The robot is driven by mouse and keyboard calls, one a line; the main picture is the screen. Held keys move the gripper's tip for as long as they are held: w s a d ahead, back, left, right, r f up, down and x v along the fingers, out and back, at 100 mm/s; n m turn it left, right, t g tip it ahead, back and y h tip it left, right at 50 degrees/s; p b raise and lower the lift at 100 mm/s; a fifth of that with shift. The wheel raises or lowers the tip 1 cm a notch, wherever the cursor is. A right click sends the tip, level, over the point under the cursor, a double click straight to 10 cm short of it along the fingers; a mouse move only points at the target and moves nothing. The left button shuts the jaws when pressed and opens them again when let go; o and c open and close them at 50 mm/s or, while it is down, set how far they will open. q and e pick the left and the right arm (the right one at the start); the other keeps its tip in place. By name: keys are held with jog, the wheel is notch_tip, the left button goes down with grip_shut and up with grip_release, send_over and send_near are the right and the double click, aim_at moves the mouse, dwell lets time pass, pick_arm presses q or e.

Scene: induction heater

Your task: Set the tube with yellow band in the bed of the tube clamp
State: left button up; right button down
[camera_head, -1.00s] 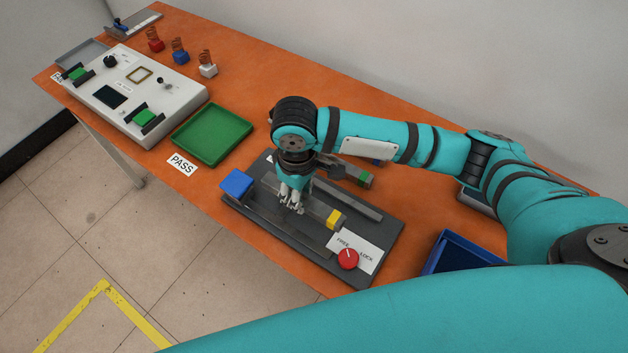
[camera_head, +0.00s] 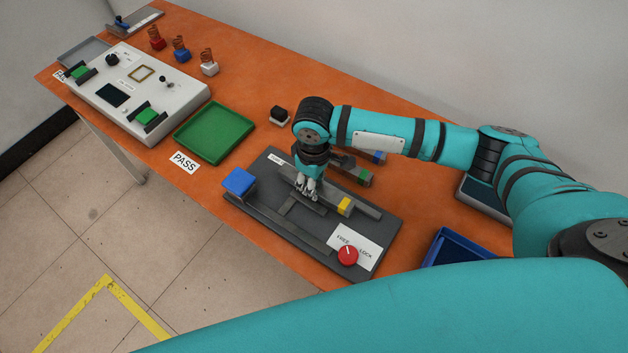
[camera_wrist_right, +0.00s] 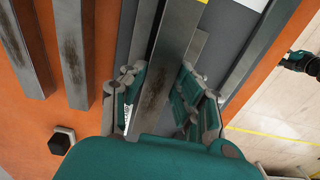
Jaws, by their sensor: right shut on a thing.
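The tube with yellow band (camera_head: 344,206) is a grey bar with a yellow ring near its right end. My right gripper (camera_head: 308,196) is shut on its middle from above. In the right wrist view the tube (camera_wrist_right: 172,65) runs between the fingers (camera_wrist_right: 163,100), its yellow band at the top edge. The tube clamp is a dark grey base (camera_head: 372,222) with a near rail (camera_head: 300,232), a far rail (camera_head: 368,209), a blue block (camera_head: 238,182) and a red knob (camera_head: 348,255). The tube is over the base beside the far rail; its height is unclear.
A green-banded tube (camera_head: 364,176) and a blue-banded tube (camera_head: 378,157) lie behind the clamp, partly hidden by my arm. A black block (camera_head: 279,116) stands nearby. A green tray (camera_head: 214,133) is left and a blue bin (camera_head: 462,248) right.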

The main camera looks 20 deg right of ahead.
jog(key=shift+f, duration=0.25)
jog(key=shift+f, duration=0.25)
jog(key=c, duration=1)
grip_release()
jog(key=shift+r, duration=0.1)
jog(key=shift+r, duration=0.35)
notch_tip(320, 180, up, 12)
jog(key=b, duration=0.1)
jog(key=shift+r, duration=0.15)
